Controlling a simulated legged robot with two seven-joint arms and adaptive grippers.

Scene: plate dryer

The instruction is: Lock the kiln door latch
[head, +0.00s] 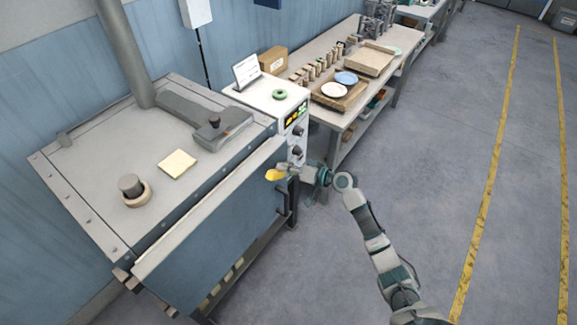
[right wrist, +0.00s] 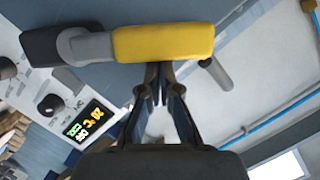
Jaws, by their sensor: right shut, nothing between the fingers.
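The kiln (head: 90,160) is a large grey box at the left of the head view, and its blue-grey front door (head: 210,240) looks closed against the body. The latch handle has a yellow grip (head: 274,175) near the door's right end. In the right wrist view the yellow grip (right wrist: 163,42) lies crosswise, joined to a grey collar and dark end at its left. My right gripper (head: 290,173) is beside the grip. Its fingers (right wrist: 160,78) are together and empty, just below the grip; I cannot tell whether they touch it. My left gripper is out of view.
A dark door handle (head: 283,205) hangs below the latch. A white control box (head: 287,112) with knobs and a lit display stands right of the kiln. Beyond it is a workbench (head: 330,55) with plates and trays. The floor (head: 430,150) at right is clear.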

